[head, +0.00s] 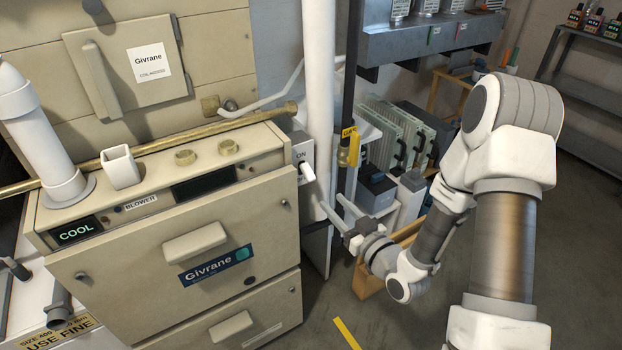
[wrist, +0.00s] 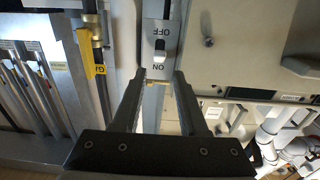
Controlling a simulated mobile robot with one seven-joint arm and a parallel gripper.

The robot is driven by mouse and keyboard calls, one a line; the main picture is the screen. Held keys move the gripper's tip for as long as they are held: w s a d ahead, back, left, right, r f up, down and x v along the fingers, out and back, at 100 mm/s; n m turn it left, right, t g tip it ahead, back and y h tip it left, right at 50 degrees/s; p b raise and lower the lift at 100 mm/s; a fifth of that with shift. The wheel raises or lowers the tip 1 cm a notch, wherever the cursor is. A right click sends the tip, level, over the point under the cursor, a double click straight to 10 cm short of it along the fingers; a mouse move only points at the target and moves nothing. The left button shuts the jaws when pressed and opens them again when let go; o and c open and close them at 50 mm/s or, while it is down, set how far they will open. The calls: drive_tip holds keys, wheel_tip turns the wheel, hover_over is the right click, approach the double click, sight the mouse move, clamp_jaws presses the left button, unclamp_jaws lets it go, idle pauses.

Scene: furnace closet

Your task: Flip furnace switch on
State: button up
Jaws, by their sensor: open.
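The furnace switch (head: 307,172) is a white lever on a light grey plate on the furnace's right side, below the word ON. My gripper (head: 333,203) is open and empty, a little below and right of the lever in the head view. In the wrist view my gripper (wrist: 160,75) points at the plate, with the lever beyond the gap between its fingertips. I see no contact with the lever. The beige furnace (head: 160,270) carries a COOL display.
A brass pipe (head: 190,133) runs along the furnace top. A wooden crate (head: 368,285) sits below my gripper. Open floor lies at front.

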sight(312, 181)
drive_tip(key=x, duration=1.1)
drive_tip(key=shift+w+a+b, duration=0.15)
drive_tip(key=shift+a+b, duration=0.05)
drive_tip(key=shift+b, duration=0.15)
clamp_jaws()
